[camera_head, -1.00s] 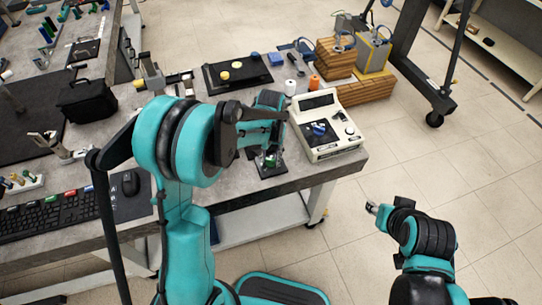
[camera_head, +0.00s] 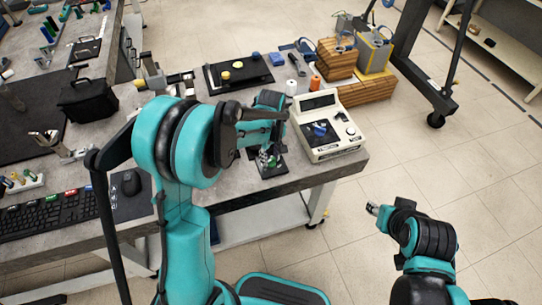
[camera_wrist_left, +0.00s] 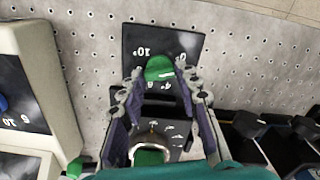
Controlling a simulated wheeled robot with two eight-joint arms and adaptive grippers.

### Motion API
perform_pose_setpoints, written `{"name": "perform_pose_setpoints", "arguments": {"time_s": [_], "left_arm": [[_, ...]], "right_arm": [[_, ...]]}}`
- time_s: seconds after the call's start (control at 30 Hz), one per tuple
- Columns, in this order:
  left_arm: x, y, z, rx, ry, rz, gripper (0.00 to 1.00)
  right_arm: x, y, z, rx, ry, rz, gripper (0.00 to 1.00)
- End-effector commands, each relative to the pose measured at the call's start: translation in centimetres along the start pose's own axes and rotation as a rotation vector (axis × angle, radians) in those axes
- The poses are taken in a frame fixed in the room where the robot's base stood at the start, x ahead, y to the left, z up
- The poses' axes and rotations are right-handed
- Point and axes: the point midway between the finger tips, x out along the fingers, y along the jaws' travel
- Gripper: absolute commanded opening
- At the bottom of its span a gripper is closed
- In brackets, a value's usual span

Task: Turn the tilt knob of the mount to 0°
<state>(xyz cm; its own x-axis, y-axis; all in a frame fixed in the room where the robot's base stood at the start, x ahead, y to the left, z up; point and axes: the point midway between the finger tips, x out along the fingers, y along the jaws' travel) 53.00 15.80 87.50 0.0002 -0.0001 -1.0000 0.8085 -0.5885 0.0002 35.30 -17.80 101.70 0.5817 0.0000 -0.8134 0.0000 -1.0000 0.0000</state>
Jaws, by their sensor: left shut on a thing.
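The mount is a black plate (camera_head: 274,171) with white number marks, on the table's front part; its plate also shows in the left wrist view (camera_wrist_left: 185,46). A green knob (camera_wrist_left: 159,68) sits between the fingertips of my left gripper (camera_wrist_left: 158,80), which is shut on it. A second green part with a metal ring (camera_wrist_left: 150,153) shows lower, between the fingers. In the head view my left gripper (camera_head: 267,157) is over the mount and partly hides it. The knob's angle reading cannot be made out. My right gripper (camera_head: 372,208) is off the table, its jaws too small to judge.
A cream instrument (camera_head: 325,125) with a screen stands just right of the mount. A black tray (camera_head: 238,73) lies behind. White and orange spools (camera_head: 315,82) and wooden boxes (camera_head: 336,58) stand further back.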

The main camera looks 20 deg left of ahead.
Motion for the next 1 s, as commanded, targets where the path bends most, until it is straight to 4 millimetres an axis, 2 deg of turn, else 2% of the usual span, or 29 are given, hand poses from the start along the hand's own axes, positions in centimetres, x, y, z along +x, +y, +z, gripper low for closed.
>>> {"name": "perform_pose_setpoints", "arguments": {"time_s": [0.4,1.0], "left_arm": [[0.01,-0.07,0.02,-0.231,0.000,0.000,0.04],[0.01,-0.08,0.01,-0.281,0.000,0.000,0.04]], "right_arm": [[0.03,0.00,0.02,0.000,0.000,0.000,0.40],[0.03,0.00,0.02,0.000,0.000,0.000,0.40]]}}
